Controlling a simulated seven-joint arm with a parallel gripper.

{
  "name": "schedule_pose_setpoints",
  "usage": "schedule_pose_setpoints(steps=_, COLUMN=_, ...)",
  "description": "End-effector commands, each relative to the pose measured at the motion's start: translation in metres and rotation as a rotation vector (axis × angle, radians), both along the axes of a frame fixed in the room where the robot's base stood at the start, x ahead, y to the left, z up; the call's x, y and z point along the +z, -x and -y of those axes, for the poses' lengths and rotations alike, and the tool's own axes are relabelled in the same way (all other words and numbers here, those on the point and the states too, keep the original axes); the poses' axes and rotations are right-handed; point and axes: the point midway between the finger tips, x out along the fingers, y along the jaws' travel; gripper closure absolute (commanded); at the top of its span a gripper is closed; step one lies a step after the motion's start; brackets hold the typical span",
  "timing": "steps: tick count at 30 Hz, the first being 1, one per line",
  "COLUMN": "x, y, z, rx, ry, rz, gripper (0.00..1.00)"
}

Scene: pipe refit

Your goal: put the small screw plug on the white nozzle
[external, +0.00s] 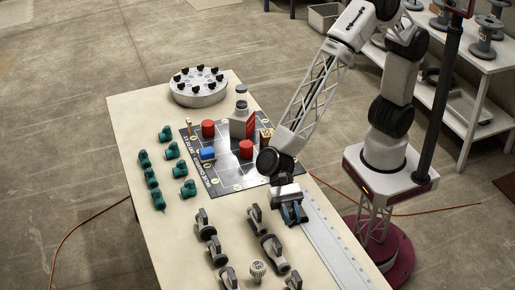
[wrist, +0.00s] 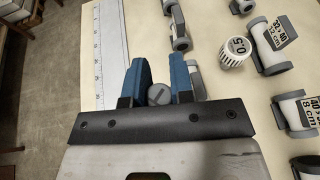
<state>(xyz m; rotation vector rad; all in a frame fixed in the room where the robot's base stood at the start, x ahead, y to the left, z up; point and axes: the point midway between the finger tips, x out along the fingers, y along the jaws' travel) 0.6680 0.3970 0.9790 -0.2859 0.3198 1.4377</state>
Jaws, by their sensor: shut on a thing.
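My gripper (wrist: 160,72), with two blue fingers, is shut on a small grey round piece with a slot in its head, which looks like the screw plug (wrist: 158,95). In the external view my gripper (external: 293,215) is low over the table's right side, beside the metal ruler strip, and the plug cannot be made out there. A white ribbed piece marked 0.5 (wrist: 235,53) stands upright to the right of my gripper in the wrist view. It also shows near the table's front in the external view (external: 257,270). I cannot tell whether it is the white nozzle.
Several grey-and-white pipe fittings (external: 206,228) stand around the ribbed piece. Green fittings (external: 152,179) stand at the left. A round rack (external: 199,92) stands at the back.

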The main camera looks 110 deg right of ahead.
Motion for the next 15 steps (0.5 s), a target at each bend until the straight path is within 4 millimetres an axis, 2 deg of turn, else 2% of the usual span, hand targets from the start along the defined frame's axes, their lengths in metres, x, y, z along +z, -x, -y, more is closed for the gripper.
schedule_pose_setpoints(steps=5, x=-0.002, y=-0.014, z=-0.009, rx=0.0, ry=0.001, rz=-0.001, gripper=1.0)
schedule_pose_setpoints(steps=15, x=-0.007, y=-0.057, z=-0.034, rx=0.0, ry=0.0, rz=0.0, gripper=1.0)
